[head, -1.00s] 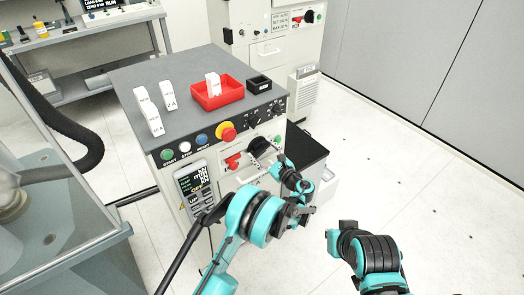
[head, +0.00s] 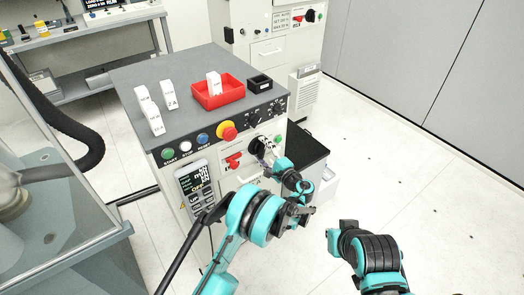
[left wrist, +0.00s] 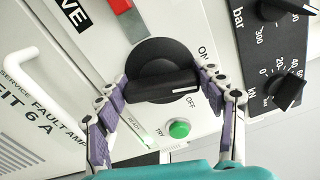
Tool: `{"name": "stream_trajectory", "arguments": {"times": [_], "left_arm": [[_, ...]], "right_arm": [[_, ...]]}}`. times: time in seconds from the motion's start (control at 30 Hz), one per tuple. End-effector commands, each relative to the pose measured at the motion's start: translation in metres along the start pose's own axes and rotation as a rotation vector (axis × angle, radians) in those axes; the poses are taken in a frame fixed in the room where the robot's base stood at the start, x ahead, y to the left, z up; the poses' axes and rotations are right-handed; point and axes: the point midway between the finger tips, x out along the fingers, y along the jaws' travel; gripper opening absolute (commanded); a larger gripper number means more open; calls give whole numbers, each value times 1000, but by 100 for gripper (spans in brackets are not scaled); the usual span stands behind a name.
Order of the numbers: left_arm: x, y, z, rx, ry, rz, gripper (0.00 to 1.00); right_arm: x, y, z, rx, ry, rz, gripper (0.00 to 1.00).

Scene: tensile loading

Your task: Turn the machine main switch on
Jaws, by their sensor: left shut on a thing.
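The main switch is a round black rotary knob (left wrist: 160,62) on the white machine front, with a thick bar handle. In the left wrist view the bar lies nearly level, its right end between the ON and OFF labels. My left gripper (left wrist: 165,88) is shut on this bar, one finger at each end. In the head view my left gripper (head: 265,150) is at the cabinet front and largely covers the knob.
A green button (left wrist: 179,129) sits just below the knob. Two black dials are on a dark panel nearby. A red handle (head: 233,161) and a red-and-yellow emergency stop (head: 227,131) are to the left. A red tray (head: 218,95) and white blocks stand on top.

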Motion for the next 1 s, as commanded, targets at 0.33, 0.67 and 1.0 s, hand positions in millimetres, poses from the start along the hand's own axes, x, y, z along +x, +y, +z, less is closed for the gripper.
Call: {"name": "stream_trajectory", "arguments": {"times": [0.33,0.67,1.0], "left_arm": [[0,1,0,-202,0,0,40],[0,1,0,-268,0,0,40],[0,2,0,-271,0,1,40]], "right_arm": [[0,0,0,0,0,0,0],[0,0,0,0,0,0,0],[0,0,0,0,0,0,0]]}}
